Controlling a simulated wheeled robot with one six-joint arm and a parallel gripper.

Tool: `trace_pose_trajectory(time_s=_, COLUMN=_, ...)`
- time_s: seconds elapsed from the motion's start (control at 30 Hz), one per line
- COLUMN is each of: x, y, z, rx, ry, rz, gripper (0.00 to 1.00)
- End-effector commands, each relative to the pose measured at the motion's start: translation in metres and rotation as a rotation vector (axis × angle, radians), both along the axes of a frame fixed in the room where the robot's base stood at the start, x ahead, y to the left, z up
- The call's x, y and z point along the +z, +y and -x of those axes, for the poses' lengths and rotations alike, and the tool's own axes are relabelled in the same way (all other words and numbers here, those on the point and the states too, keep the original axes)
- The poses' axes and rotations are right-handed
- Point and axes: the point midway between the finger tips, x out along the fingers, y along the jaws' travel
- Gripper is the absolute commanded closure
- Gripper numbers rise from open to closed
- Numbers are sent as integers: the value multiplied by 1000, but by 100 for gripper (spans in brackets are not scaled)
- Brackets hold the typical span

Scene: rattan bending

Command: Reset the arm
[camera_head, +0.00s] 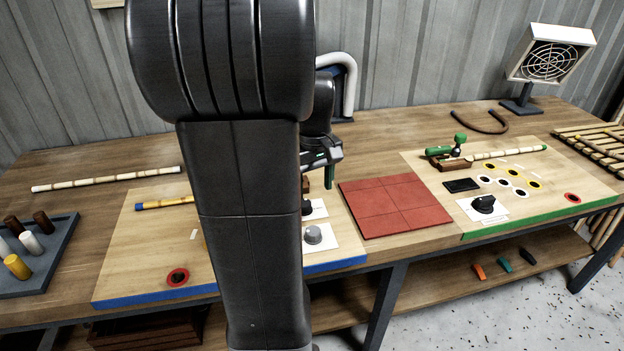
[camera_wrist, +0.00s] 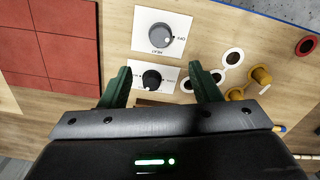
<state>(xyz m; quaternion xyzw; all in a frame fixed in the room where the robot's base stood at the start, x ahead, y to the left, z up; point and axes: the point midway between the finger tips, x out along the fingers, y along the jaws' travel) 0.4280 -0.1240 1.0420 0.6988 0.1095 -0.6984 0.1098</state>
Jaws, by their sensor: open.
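My gripper (camera_head: 330,172) shows just to the right of my own dark arm, which covers the middle of the head view. In the wrist view my gripper (camera_wrist: 160,85) has its two green fingers apart with nothing between them. It hangs above the blue-edged board (camera_head: 140,283). A black knob (camera_wrist: 151,80) on a white plate lies beyond the fingertips. My arm hides much of this board.
Red tiles (camera_head: 395,205) lie between the boards. The right board (camera_head: 540,200) holds a green-handled clamp (camera_head: 455,153) gripping a cane. A tray of pegs (camera_head: 50,262) stands left, a loose cane (camera_head: 105,179) behind it. A bent cane (camera_head: 490,128) and fan heater (camera_head: 550,60) are back right.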

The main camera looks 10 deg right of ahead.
Motion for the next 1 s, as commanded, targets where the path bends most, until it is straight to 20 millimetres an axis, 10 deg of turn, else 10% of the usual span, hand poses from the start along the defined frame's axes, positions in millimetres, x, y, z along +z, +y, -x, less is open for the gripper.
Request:
trace_pose_trajectory(time_s=0.33, x=-15, y=0, z=0, rx=0, ry=2, rz=0, gripper=43)
trace_pose_trajectory(time_s=1.0, x=-132, y=0, z=0, rx=-1, ry=3, rz=-1, gripper=43)
